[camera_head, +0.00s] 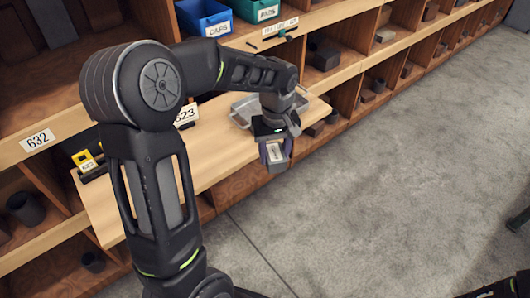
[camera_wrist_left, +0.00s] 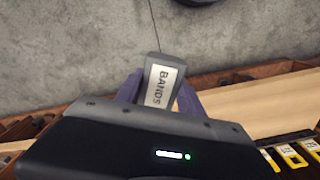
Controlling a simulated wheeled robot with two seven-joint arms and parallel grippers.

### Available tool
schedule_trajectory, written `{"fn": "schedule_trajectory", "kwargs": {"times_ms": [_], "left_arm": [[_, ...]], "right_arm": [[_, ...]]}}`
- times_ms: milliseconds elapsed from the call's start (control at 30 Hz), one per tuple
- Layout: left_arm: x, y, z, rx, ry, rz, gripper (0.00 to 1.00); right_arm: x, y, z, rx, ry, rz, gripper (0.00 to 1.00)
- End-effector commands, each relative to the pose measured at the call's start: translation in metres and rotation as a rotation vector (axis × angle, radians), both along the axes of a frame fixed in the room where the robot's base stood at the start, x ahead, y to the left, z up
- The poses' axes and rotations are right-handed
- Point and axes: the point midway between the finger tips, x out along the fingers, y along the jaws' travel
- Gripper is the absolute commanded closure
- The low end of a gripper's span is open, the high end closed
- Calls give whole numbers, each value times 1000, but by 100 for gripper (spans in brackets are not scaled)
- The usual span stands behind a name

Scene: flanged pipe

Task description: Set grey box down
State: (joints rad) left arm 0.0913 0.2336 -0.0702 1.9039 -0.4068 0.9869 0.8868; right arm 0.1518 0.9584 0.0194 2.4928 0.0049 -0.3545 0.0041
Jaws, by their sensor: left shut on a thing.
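A small grey box (camera_head: 276,154) with a white label is held in my left gripper (camera_head: 276,150) in the head view. In the left wrist view the box (camera_wrist_left: 160,84) shows between the two purplish fingers, and its label reads BANDS. The left gripper is shut on it. The box is off any surface, in front of the wooden shelf board's (camera_head: 222,165) edge, with grey floor below it in the picture. My right gripper is not in view.
A grey metal tray (camera_head: 242,108) lies on the board behind the gripper. A blue CAPS bin (camera_head: 205,20) and a green PADS bin (camera_head: 256,10) stand on the upper shelf. Yellow-marked items (camera_head: 88,163) sit at the board's left end.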

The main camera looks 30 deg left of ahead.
Motion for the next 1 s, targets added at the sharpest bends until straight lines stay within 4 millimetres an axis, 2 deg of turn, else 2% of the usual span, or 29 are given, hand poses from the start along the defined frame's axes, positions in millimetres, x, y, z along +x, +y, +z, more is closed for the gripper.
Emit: {"fn": "schedule_trajectory", "kwargs": {"times_ms": [200, 300, 500, 600, 733, 1000], "left_arm": [[25, -31, -45, 4, 7, -354, 100], [32, -50, -70, 4, 10, -509, 100], [30, -90, -119, -2, 8, -740, 100], [26, -103, -135, -6, 5, -799, 100], [24, -110, -142, -7, 1, -827, 100], [24, -110, -142, -7, 1, -824, 100]], "right_arm": [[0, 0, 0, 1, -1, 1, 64], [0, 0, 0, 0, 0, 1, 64], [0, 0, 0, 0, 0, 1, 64], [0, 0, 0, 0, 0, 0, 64], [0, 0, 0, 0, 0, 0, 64], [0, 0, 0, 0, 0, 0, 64]]}}
